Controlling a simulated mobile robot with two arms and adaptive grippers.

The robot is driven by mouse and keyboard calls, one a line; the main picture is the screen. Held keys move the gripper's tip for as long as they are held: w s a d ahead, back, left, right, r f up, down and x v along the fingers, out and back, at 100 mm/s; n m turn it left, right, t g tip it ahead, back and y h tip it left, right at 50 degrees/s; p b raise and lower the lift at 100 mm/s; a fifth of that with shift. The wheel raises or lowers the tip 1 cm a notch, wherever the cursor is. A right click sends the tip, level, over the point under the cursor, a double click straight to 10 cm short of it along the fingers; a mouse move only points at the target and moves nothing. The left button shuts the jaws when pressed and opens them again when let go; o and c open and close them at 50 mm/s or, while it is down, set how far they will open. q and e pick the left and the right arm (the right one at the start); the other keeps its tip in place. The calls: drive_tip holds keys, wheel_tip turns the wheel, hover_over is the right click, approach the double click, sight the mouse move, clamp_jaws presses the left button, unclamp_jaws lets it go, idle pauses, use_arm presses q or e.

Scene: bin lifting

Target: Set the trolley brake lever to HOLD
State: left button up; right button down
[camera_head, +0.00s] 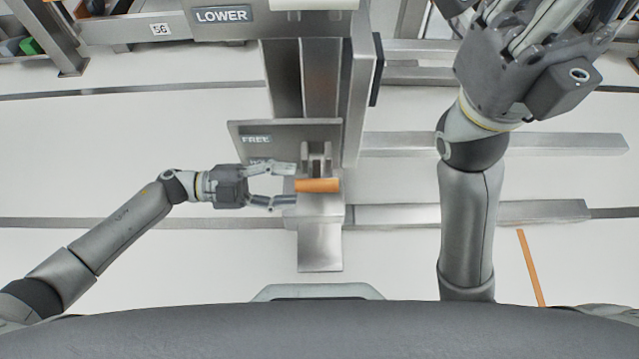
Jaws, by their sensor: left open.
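The brake lever shows as an orange handle (317,185) lying level on a grey metal bracket (321,210) at the foot of the column. A plate (256,128) marked FREE stands just behind it; a second label below FREE is partly hidden by my gripper. My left gripper (285,184) is open and empty of anything I can see, just left of the handle, its fingertips pointing right at the handle's left end. I cannot tell if they touch it. My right gripper (530,40) is raised at the top right, partly cut off, far from the lever.
A panel marked LOWER (222,15) is at the top of the column. A shelf edge labelled 56 (160,29) is at the top left. Metal rails (490,144) run along the floor at right. An orange strip (530,267) lies on the pale floor, which is mostly clear.

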sight(312, 186)
use_arm(q)
drive_tip(key=d+b, duration=0.2)
drive_tip(key=d, duration=0.5)
drive_tip(key=shift+d, duration=0.15)
clamp_jaws()
